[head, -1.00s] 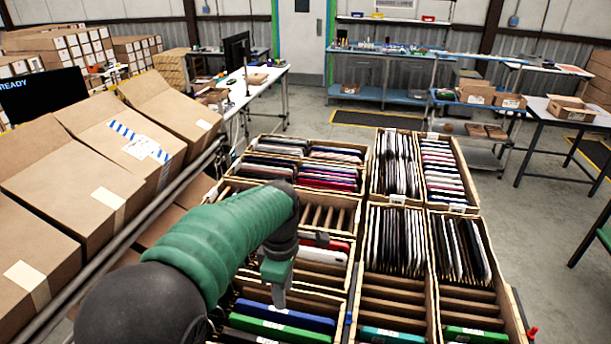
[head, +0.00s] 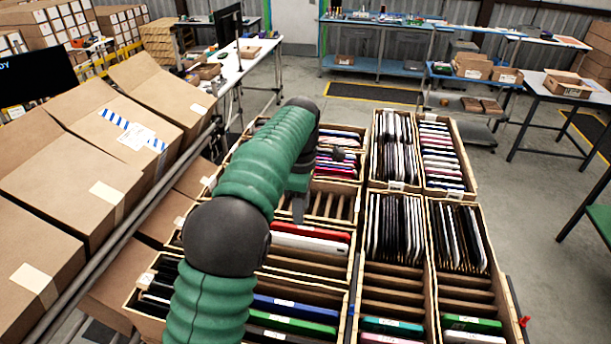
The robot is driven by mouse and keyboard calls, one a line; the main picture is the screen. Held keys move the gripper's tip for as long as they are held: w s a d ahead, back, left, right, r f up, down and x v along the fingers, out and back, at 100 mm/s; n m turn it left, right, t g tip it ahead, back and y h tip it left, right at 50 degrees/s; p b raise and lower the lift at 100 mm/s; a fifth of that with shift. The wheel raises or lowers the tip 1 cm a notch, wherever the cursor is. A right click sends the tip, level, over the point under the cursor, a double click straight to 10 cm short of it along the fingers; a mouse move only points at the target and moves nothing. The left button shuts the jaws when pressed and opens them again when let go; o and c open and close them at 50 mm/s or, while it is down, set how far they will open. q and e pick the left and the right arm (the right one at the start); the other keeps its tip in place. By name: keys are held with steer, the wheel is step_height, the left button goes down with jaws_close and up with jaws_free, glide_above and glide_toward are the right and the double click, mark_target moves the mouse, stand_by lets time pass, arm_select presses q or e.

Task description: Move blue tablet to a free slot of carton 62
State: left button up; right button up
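A blue tablet (head: 296,308) lies among green and dark tablets in the front left carton, partly hidden by my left arm. My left gripper (head: 299,208) hangs farther back, above a carton with empty wooden slots (head: 333,204). Only the side of its fingers shows, so I cannot tell whether it is open or shut. I see nothing clearly held in it. Several cartons stand tilted in rows, and their white labels are too small to read, so I cannot tell which is carton 62. My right gripper is not in view.
Red and white tablets (head: 310,236) stand just in front of the gripper. The right front cartons hold dark tablets at the back, with empty slots (head: 395,282) in front. Large brown boxes (head: 125,135) line the left behind a rail.

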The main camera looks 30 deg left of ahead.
arm_select(q)
steer(key=f+p, duration=0.1)
steer(key=f, duration=0.5)
steer(key=w+f+p, duration=0.1)
steer(key=f, duration=1)
steer(key=shift+w+d+f+p, duration=0.1)
steer(key=shift+w+f+p, duration=0.2)
steer(key=shift+w+p, duration=0.1)
step_height(320, 180, up, 4)
steer(key=b, duration=0.3)
steer(key=shift+s+f, duration=0.1)
steer(key=shift+f, duration=0.05)
step_height(320, 180, up, 20)
steer(key=m+p, duration=0.2)
steer(key=m, duration=1.3)
steer(key=shift+w+d+r, duration=0.25)
steer(key=shift+w+d, duration=0.15)
steer(key=shift+d, duration=0.05)
steer(key=shift+a, duration=0.1)
